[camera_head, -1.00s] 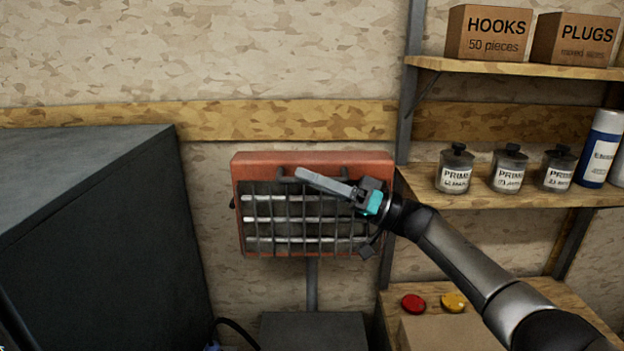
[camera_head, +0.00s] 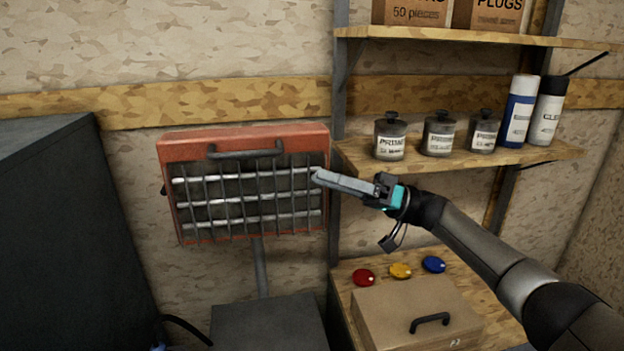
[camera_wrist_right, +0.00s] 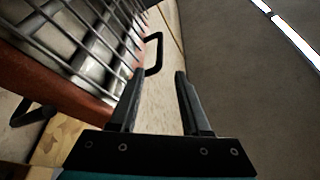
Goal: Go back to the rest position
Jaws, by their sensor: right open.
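My right arm comes in from the lower right in the head view. Its gripper (camera_head: 335,182) is in front of the right edge of a red-framed heater (camera_head: 243,138) with a wire grille and a dark handle on top. In the right wrist view my right gripper (camera_wrist_right: 158,82) has its two fingers apart with nothing between them. The heater's frame and grille (camera_wrist_right: 88,30) fill the upper left there, beside the left finger. My left gripper is not in view.
A shelf (camera_head: 460,153) holds several jars and two spray cans (camera_head: 545,112). Below it, red, yellow and blue discs (camera_head: 400,270) lie behind a box with a handle (camera_head: 415,310). A dark cabinet (camera_head: 60,230) stands at the left.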

